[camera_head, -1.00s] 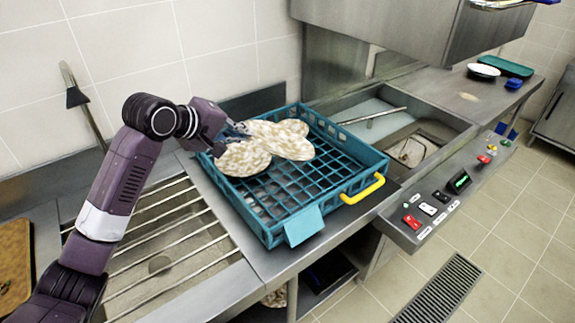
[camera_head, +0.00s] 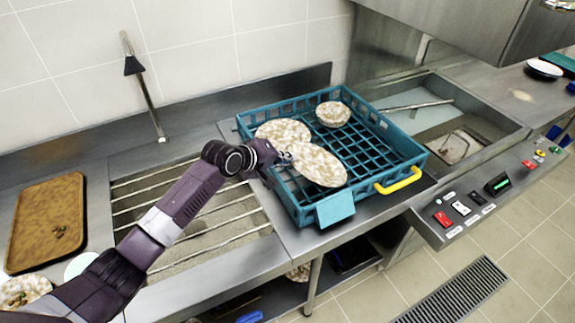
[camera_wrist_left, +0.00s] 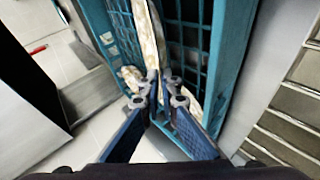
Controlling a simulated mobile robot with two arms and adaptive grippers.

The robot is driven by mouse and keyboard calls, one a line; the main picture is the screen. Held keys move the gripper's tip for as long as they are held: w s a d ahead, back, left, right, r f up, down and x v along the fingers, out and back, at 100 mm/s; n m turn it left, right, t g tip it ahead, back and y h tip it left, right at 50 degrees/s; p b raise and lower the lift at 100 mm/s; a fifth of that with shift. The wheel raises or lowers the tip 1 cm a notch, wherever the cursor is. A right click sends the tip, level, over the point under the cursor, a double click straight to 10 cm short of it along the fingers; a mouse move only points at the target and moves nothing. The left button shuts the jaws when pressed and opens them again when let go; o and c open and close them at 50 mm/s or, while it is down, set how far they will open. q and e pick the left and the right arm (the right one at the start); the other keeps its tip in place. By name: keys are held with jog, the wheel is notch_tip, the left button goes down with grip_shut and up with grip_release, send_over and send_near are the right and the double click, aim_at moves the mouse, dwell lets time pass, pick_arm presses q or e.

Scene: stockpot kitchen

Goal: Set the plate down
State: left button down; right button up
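A speckled cream plate (camera_head: 318,165) is over the front part of the teal dish rack (camera_head: 420,157), tilted. My left gripper (camera_head: 284,156) is at its left edge. In the left wrist view the plate (camera_wrist_left: 149,38) shows nearly edge-on between the fingertips of my left gripper (camera_wrist_left: 162,84), which look closed on its rim. Whether the plate's lower edge touches the rack floor cannot be told. A second speckled plate (camera_head: 281,131) is in the rack behind it, and a small speckled bowl (camera_head: 333,114) is at the rack's back. My right gripper is not in view.
A sink with bars (camera_head: 215,222) lies left of the rack, with a brown tray (camera_head: 47,222) further left. A metal basin (camera_head: 465,125) and control panel (camera_head: 480,205) are at right. The rack's right half has open room. A raised steel hood (camera_head: 460,25) overhangs the basin.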

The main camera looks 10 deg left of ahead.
pick_arm(q)
notch_tip(320, 180, down, 3)
jog(key=shift+r, duration=0.1)
jog(key=shift+f, duration=0.2)
jog(key=c, duration=2.4)
grip_release()
jog(key=shift+f, duration=0.1)
jog(key=b+v, duration=0.1)
jog(key=v, duration=1.1)
jog(key=shift+s+r, duration=0.15)
jog(key=shift+r, duration=0.05)
